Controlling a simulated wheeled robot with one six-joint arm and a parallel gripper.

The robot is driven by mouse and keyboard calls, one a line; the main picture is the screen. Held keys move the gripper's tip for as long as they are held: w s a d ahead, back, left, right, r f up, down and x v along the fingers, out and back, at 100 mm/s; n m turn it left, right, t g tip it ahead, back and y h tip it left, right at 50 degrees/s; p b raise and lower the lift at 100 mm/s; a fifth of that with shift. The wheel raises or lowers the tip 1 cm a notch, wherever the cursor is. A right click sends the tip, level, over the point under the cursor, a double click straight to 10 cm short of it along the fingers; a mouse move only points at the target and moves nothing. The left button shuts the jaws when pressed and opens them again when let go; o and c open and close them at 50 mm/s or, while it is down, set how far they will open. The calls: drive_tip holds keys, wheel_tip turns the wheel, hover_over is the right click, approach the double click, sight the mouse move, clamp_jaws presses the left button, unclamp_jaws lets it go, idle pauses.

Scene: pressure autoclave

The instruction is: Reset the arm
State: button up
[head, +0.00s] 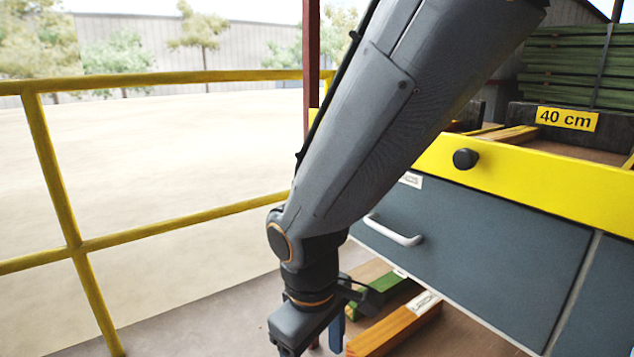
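My arm comes down from the top right across the middle of the head view, bent at a joint near the lower middle. My gripper (300,326) hangs at its end, pointing down at the bottom edge of the picture. Its fingertips are cut off or hidden, so I cannot tell whether it is open or shut. I see nothing held in the visible part. Wooden beams lie low behind it, an orange one (393,326) and a green one (372,296).
A yellow railing (170,78) runs along the left. A grey drawer cabinet (480,240) with a white handle (393,231) and yellow top edge (540,185) fills the right. A black knob (465,159), a "40 cm" label (567,119) and stacked green boards (570,65) are above.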

drive_tip(key=s+a+r+m+y, duration=0.1)
drive_tip(key=s+a+r+m, duration=0.2)
drive_tip(key=s, duration=0.4)
drive_tip(key=d+r+m+p, duration=0.7)
drive_tip(key=d+r+p, duration=1.5)
drive_tip(key=r+p, duration=0.4)
drive_tip(key=p, duration=0.4)
drive_tip(key=shift+s+d+r+g+h, duration=0.15)
drive_tip(key=shift+s+r+g+h, duration=0.1)
drive_tip(key=shift+r+g+h, duration=0.05)
